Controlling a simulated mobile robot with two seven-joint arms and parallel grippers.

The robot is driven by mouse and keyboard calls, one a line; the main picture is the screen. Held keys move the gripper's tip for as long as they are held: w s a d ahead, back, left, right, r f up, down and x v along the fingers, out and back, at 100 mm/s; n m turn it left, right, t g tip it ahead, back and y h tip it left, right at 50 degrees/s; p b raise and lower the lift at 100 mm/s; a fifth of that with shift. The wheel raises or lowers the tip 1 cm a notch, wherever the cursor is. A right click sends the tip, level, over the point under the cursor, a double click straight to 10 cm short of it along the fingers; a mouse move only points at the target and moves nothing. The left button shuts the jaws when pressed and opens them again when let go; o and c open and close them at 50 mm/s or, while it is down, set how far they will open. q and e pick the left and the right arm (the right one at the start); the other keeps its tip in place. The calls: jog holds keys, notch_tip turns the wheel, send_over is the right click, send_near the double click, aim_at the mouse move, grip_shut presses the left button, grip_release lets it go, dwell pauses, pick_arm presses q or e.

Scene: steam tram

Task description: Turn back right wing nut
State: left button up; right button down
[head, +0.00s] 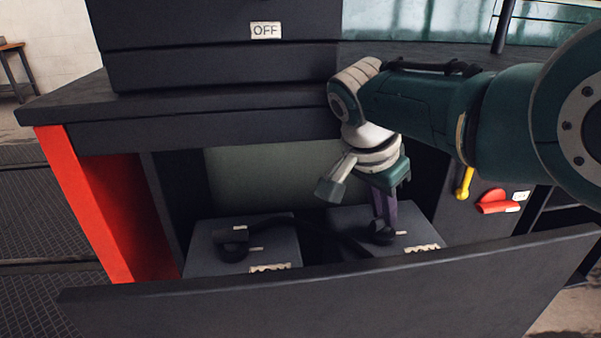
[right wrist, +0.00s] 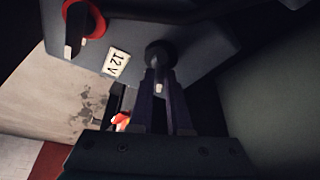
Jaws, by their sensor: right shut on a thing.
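Two dark grey batteries sit in an open compartment in the head view, the left battery (head: 205,262) and the right battery (head: 340,216). My right gripper (head: 382,226) points down at the right battery, its fingers shut on the dark right wing nut (head: 383,237) on top. In the right wrist view the gripper (right wrist: 161,80) closes on this wing nut (right wrist: 158,52), beside a "12V" label (right wrist: 116,62). The fingers partly hide the nut, so its turn angle cannot be told. My left gripper is not in view.
A black cable (head: 290,222) runs between the batteries. A dark front panel (head: 330,295) stands before them, and a ledge (head: 210,130) overhangs. A red handle (head: 493,205) and yellow lever (head: 464,183) are at right. The right wrist view shows a red-ringed terminal (right wrist: 92,18).

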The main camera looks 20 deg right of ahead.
aim_at(375, 219)
dwell(0.3)
jog(key=c, duration=0.9)
grip_release()
jog(key=shift+o, duration=0.2)
jog(key=shift+r, duration=0.1)
jog(key=shift+a+r+p, duration=0.1)
jog(key=shift+r+p, duration=0.25)
jog(key=shift+p, duration=0.1)
jog(key=p+v, duration=0.2)
jog(key=v, duration=0.1)
jog(key=shift+a, duration=0.15)
jog(key=s+a, duration=0.3)
jog(key=a, duration=0.8)
jog(key=shift+f+p, duration=0.4)
jog(key=shift+f, duration=0.1)
